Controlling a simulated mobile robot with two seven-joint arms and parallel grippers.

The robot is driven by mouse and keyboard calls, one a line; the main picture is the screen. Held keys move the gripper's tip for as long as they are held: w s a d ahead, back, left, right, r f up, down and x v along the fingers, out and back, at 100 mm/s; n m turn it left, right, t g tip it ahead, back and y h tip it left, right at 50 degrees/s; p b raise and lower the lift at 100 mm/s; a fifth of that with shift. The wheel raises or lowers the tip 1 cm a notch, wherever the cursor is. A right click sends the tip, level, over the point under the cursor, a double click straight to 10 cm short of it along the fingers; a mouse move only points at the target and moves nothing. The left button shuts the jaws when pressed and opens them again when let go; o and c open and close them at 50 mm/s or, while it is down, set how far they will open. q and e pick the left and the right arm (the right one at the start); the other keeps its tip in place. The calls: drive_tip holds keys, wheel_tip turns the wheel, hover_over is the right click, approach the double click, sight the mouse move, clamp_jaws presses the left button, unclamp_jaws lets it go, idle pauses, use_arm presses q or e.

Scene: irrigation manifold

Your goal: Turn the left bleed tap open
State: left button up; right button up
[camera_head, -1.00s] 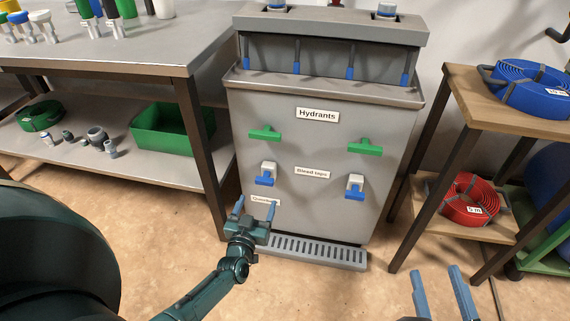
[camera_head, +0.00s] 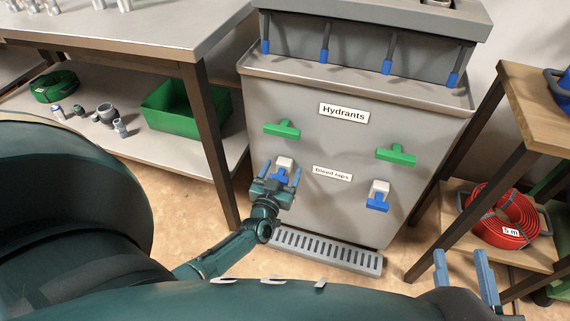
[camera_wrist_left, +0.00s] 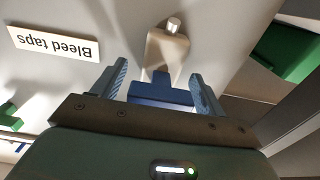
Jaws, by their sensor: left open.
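The left bleed tap has a pale body (camera_head: 285,162) and a blue handle (camera_head: 280,176) on the front of the grey cabinet. My left gripper (camera_head: 281,172) is open at this tap, one finger on each side of the handle. In the left wrist view the blue handle (camera_wrist_left: 160,93) lies between the two spread fingers (camera_wrist_left: 160,88), with the pale tap body (camera_wrist_left: 167,54) beyond. I cannot tell whether the fingers touch the handle. The right bleed tap (camera_head: 378,197) is free. My right gripper (camera_head: 462,252) is open and empty at the lower right.
Green hydrant handles (camera_head: 282,129) (camera_head: 396,155) sit above the taps. A slotted drain grate (camera_head: 325,250) lies at the cabinet's foot. A bench with a green bin (camera_head: 184,108) stands left, and a wooden rack with a red hose coil (camera_head: 503,216) stands right.

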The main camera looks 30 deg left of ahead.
use_arm(q)
drive_tip(key=shift+w, duration=0.15)
drive_tip(key=c, duration=1)
